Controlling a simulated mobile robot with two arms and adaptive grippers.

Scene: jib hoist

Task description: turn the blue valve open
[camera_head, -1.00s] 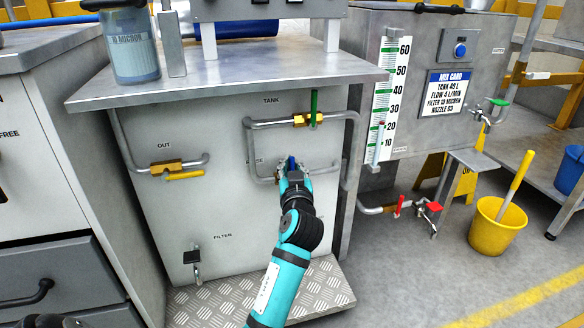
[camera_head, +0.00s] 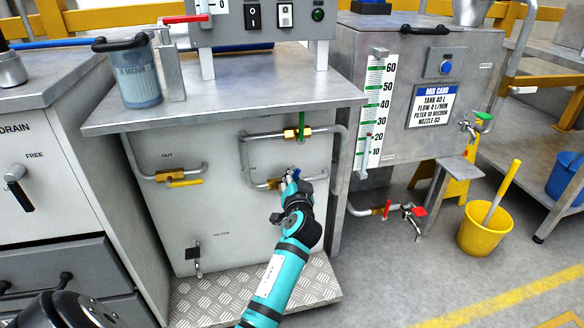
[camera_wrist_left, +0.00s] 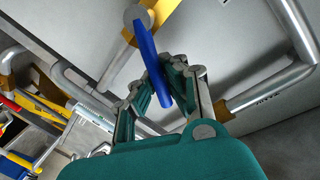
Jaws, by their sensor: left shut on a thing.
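The blue valve handle (camera_head: 295,172) is on the lower pipe loop at the front of the grey cabinet, beside its brass body (camera_head: 274,184). My left gripper (camera_head: 291,178) is at this handle, and its wrist hides part of the pipe. In the left wrist view, the blue handle (camera_wrist_left: 146,48) is a long flat lever running down between the fingers of my left gripper (camera_wrist_left: 166,85). The fingers are shut on it. The lever is slanted across the pipe in that view. My right gripper is not in view.
A green-handled valve (camera_head: 301,125) sits just above, and a yellow-handled valve (camera_head: 180,181) is to the left. The steel top (camera_head: 225,105) overhangs the cabinet. A tread-plate step (camera_head: 215,292) lies below. A yellow bucket (camera_head: 485,232) stands on the floor at right.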

